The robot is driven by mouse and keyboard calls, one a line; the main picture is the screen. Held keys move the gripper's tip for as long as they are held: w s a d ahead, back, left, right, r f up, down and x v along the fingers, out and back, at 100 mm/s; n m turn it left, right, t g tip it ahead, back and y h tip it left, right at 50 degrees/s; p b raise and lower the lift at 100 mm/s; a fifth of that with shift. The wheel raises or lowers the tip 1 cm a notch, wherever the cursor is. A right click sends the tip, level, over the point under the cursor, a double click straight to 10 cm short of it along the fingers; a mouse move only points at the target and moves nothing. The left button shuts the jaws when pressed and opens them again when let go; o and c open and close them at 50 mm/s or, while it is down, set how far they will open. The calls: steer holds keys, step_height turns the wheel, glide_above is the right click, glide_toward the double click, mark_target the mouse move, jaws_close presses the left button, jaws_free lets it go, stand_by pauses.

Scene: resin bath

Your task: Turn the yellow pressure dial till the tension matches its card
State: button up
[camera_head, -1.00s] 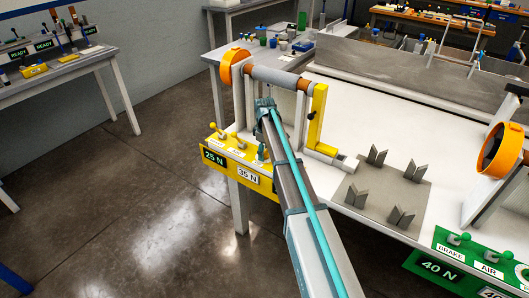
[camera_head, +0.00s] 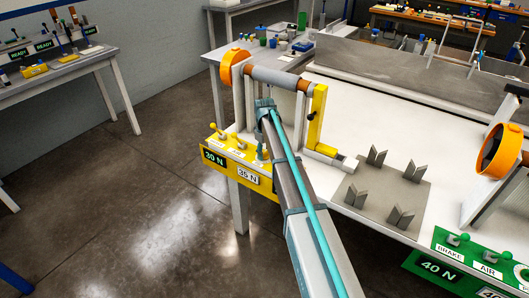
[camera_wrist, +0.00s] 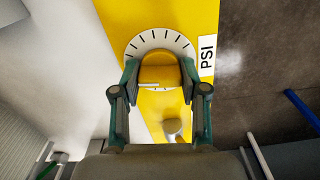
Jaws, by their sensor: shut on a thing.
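The yellow pressure dial (camera_wrist: 158,73) sits on a yellow panel with a white tick scale around it, in the wrist view. My gripper (camera_wrist: 159,80) is shut on the dial, one finger on each side. A white line on the dial shows between the fingers. In the head view my gripper (camera_head: 262,152) reaches down at the yellow panel (camera_head: 222,150) and hides the dial. The dark tension display (camera_head: 213,157) reads 30 N. The white card (camera_head: 248,175) beside it reads 35 N.
A yellow knob or lever (camera_wrist: 173,128) stands close to my gripper. Two yellow levers (camera_head: 218,131) are on the panel. A roller with an orange disc (camera_head: 231,67) stands behind. A green panel (camera_head: 455,258) reading 40 N is at right. Open floor lies left.

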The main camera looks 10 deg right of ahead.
steer(key=shift+m, duration=1.3)
steer(key=o, duration=1.1)
steer(key=shift+o, duration=0.2)
step_height(320, 180, up, 12)
